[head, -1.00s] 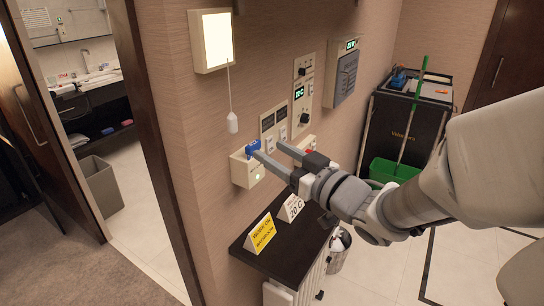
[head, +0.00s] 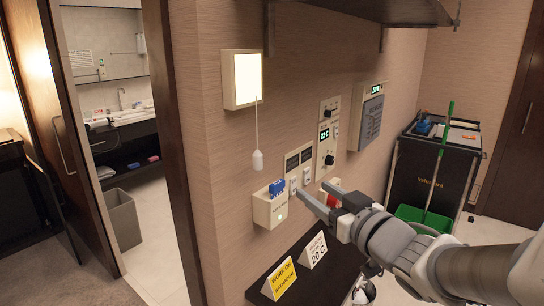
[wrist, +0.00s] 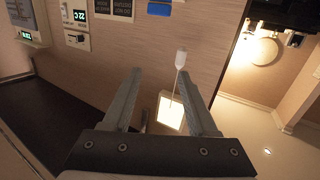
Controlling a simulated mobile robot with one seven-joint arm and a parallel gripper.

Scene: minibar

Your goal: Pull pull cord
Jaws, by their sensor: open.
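The pull cord (head: 257,122) hangs from a lit square panel (head: 242,80) on the wall and ends in a white handle (head: 257,160). In the wrist view the handle (wrist: 181,60) shows near the right fingertip, with the lit panel (wrist: 172,112) between the fingers. My gripper (head: 311,190) is open and empty. In the head view it is below and to the right of the handle, apart from it. It also shows in the wrist view (wrist: 160,73).
A card holder (head: 270,210) with a blue card (head: 277,187) is below the handle. Switches (head: 299,165) and control panels (head: 328,135) are to the right. A dark shelf (head: 262,292) with two signs lies below. A cart (head: 435,170) stands at the right.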

